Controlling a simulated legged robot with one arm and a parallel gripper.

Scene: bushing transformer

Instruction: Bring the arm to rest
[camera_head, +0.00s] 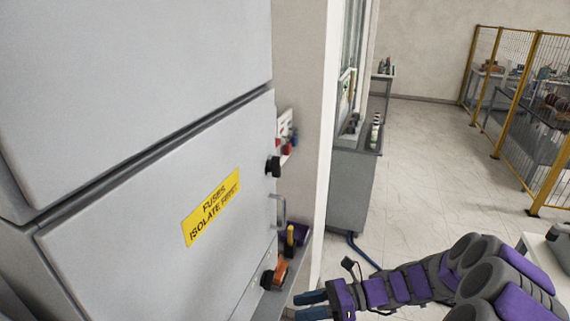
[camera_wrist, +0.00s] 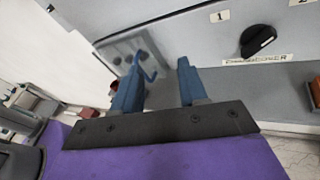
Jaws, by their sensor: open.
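My arm (camera_head: 405,284), purple and dark grey, reaches in from the lower right of the head view. My gripper (camera_head: 312,305) is at its end, low in the picture, to the right of the grey cabinet. Its two blue fingers stand apart with nothing between them. In the wrist view my gripper (camera_wrist: 157,85) is also open and empty. It points toward a grey cabinet front with a black knob (camera_wrist: 258,41) to the right of the fingers. I cannot tell whether the fingers touch anything.
The grey cabinet (camera_head: 130,240) with a yellow label (camera_head: 211,207) fills the left. Black knobs (camera_head: 273,167), a handle (camera_head: 278,210) and an orange part (camera_head: 278,272) stick out on its right side. A grey bench (camera_head: 352,185) stands behind. Yellow fencing (camera_head: 515,110) is at right; open floor lies between.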

